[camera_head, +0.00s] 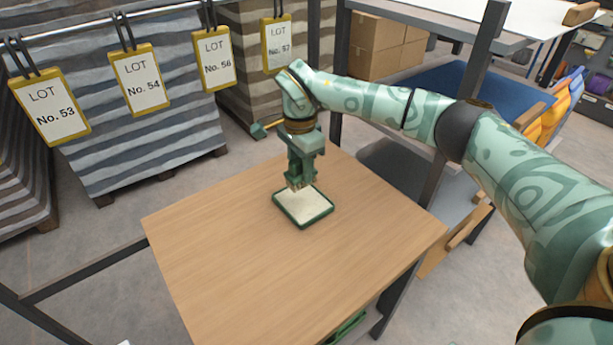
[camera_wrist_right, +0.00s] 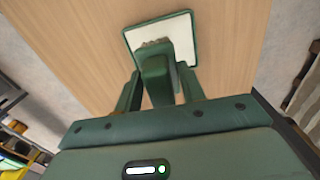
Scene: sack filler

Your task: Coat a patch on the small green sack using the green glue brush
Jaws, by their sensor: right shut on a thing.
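The small green sack (camera_head: 317,213) lies flat on the wooden table, showing a pale face inside a green rim. It also shows in the right wrist view (camera_wrist_right: 181,31). My right gripper (camera_head: 303,167) is above its far left part, pointing down. In the right wrist view, this gripper (camera_wrist_right: 161,86) is shut on the green glue brush (camera_wrist_right: 155,69). The brush's greyish bristles (camera_wrist_right: 152,42) are over the pale face near one edge; I cannot tell whether they touch it. The gripper hides part of the brush. My left gripper is not in view.
The wooden table (camera_head: 230,250) is clear around the sack. Hanging lot tags (camera_head: 141,80) and striped stacks (camera_head: 135,125) stand at the back left. A dark metal frame (camera_head: 455,135) rises at the right. A green item (camera_head: 350,325) shows below the table's front right edge.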

